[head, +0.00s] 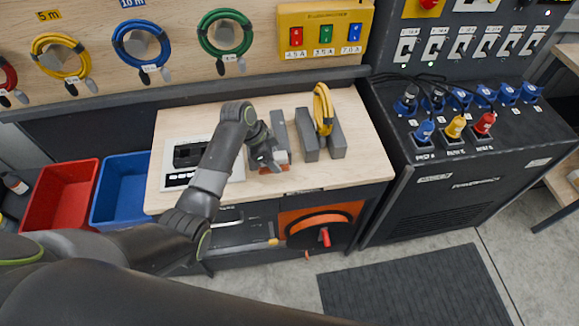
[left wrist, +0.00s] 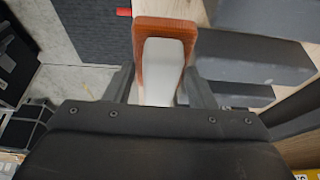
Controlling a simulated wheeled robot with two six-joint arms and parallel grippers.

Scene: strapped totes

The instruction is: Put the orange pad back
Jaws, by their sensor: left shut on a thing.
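The orange pad (left wrist: 165,23) is a rounded orange-brown piece with a pale grey-white middle, seen close up in the left wrist view. My left gripper (left wrist: 161,78) is shut on it, with one finger on each side. In the head view the left gripper (head: 268,155) is low over the wooden bench top, at the near end of the grey blocks. Only a small orange-red part of the pad (head: 282,157) shows there. I cannot tell whether the pad touches the bench. My right gripper is not in view.
Grey upright blocks (head: 308,141) stand on the bench (head: 362,157), with a yellow cable coil (head: 322,110) between two of them. A black-and-white device (head: 178,178) lies left. Red (head: 65,195) and blue (head: 121,190) bins stand further left; a black socket cabinet (head: 470,180) is right.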

